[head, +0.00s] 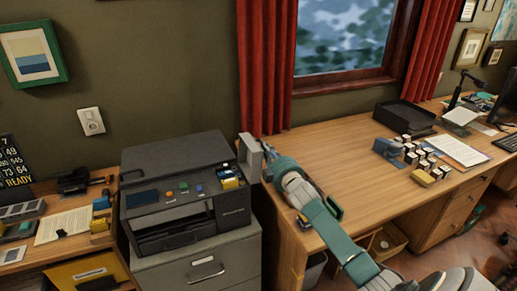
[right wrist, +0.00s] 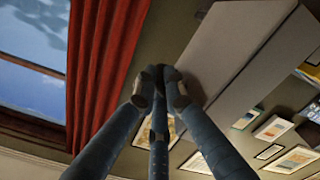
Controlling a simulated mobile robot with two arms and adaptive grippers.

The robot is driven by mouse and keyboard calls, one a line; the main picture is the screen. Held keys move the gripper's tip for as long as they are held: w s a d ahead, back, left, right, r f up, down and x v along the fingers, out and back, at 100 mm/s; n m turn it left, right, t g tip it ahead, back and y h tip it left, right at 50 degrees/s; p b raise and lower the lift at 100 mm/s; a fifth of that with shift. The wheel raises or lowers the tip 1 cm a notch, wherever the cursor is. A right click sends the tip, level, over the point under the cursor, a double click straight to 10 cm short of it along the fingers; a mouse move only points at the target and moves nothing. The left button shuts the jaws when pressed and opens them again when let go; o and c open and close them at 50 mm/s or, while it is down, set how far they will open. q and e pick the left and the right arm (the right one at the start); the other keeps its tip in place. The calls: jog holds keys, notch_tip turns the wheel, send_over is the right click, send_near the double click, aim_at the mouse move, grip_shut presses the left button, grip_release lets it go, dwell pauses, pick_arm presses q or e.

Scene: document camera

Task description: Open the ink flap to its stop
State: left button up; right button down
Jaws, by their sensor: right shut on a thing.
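The dark grey printer (head: 165,153) stands on a grey drawer cabinet at the left. A light grey panel, which looks like the ink flap (head: 248,157), stands upright at the printer's right side, swung out from the body. My right gripper (head: 268,154) is at the flap's right edge. In the right wrist view the flap is a long grey panel (right wrist: 238,55), and my fingers (right wrist: 163,82) are closed together at its edge, shut on it. The fingertips partly hide the gripped edge. The flap's hinge is not clear. My left gripper is not in view.
A wooden desk (head: 335,155) stretches right, with a black tray (head: 404,117) and small boxes farther along. A red curtain (head: 264,75) hangs close behind the flap. A side table with papers (head: 63,225) stands left of the printer. The near desk top is mostly clear.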

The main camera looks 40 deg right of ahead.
jog(key=shift+s+d+f+m+b, duration=0.25)
jog(key=shift+d+f+m+b, duration=0.1)
jog(key=shift+d+f+m, duration=0.8)
jog(key=shift+a+r, duration=0.1)
jog(key=c, duration=1.9)
grip_release()
jog(key=shift+o, duration=0.2)
jog(key=shift+s, duration=0.15)
jog(key=v, duration=1.2)
